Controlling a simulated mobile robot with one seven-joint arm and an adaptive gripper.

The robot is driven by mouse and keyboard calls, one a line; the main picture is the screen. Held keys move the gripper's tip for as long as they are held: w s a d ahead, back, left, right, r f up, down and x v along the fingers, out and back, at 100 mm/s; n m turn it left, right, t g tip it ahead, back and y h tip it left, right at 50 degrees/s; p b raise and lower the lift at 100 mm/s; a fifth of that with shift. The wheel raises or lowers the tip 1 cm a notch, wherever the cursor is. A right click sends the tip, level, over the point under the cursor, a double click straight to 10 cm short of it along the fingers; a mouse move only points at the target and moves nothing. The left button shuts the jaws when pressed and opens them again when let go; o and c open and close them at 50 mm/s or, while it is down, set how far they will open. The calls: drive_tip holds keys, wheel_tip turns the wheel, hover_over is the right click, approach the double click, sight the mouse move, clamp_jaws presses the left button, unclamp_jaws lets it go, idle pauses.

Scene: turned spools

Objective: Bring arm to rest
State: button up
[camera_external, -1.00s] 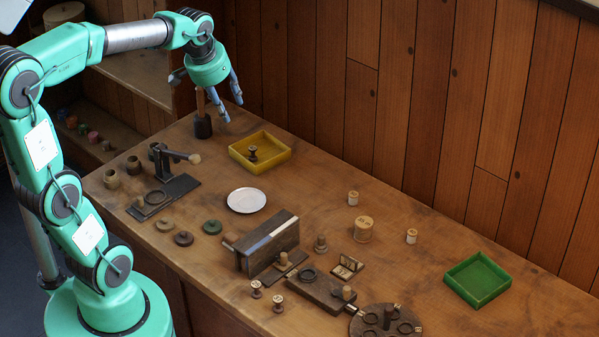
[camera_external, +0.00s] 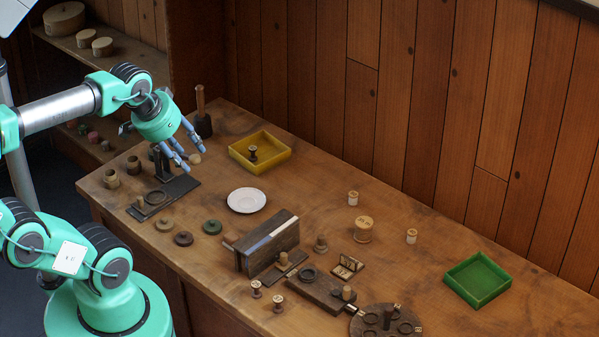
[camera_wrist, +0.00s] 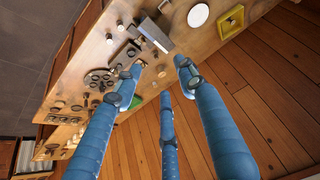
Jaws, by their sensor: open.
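My gripper (camera_external: 184,152) is open and empty, with its blue fingers spread. In the external view it hangs above the left part of the wooden bench (camera_external: 330,200), near the dark press-like stand (camera_external: 180,187) with a lever. The fingers partly cover that stand. The wrist view shows the three blue fingers of my gripper (camera_wrist: 155,82) apart with nothing between them, and the bench and wall beyond.
A yellow tray (camera_external: 272,168) holding a spool (camera_external: 252,153) sits at the back, with a white plate (camera_external: 246,200) in front. A dark-based wooden-handled tool (camera_external: 202,112) stands behind my gripper. A green tray (camera_external: 478,279) is at the right. Wood planks wall off the back.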

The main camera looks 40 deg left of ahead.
wheel_tip(320, 180, down, 4)
drive_tip(key=b, duration=0.4)
idle(0.3)
